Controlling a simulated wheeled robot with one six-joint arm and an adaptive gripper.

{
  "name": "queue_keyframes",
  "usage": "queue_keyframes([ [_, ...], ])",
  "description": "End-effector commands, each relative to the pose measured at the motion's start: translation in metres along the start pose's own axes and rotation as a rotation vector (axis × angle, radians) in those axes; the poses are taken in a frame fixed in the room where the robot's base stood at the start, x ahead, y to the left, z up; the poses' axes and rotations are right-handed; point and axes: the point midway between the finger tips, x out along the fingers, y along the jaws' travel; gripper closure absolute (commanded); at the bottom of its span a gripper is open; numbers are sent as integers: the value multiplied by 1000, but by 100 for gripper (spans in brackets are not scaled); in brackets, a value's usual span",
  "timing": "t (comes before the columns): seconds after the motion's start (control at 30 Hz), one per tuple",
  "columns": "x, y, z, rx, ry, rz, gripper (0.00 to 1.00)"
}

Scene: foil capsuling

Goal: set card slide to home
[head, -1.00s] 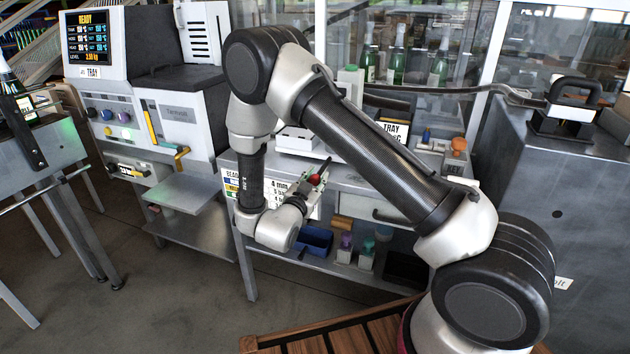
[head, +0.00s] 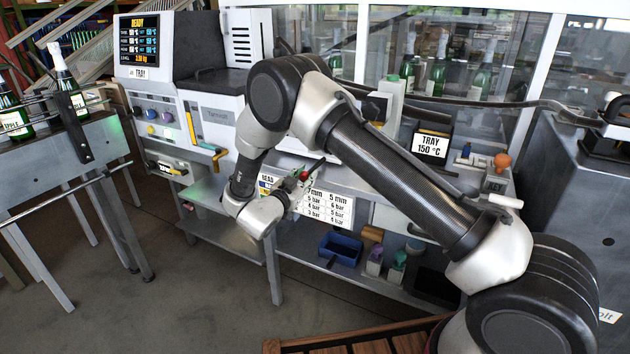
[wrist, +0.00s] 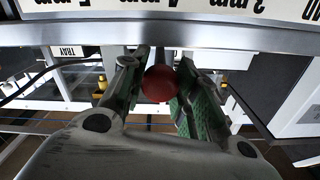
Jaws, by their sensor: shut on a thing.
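A small red ball knob (wrist: 161,84) sits between the fingers of my gripper (wrist: 158,66) in the wrist view, and the gripper is shut on it. The knob also shows in the head view (head: 304,175), in front of the upper left part of a white card (head: 328,209) with rows of black figures in mm and bar. The card is on the front of the workbench, and my wrist hides its left part. The wrist view shows the card's lower edge at the top (wrist: 180,8). The slide's body behind the knob is mostly hidden.
A grey machine (head: 205,118) with a lit screen stands left of the bench. A blue bin (head: 340,249) and small bottles stand on the shelf below the card.

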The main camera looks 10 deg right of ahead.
Motion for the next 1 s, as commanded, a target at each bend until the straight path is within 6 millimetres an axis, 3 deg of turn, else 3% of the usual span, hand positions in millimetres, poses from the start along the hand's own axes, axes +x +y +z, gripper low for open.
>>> queue_keyframes([
  [0.53,-1,-9,2,2,-2,-6,100],
  [0.57,-1,-9,2,2,-2,-6,66],
  [0.67,-1,-9,2,2,-2,-6,48],
  [1.0,-2,-7,2,0,-1,-2,48],
])
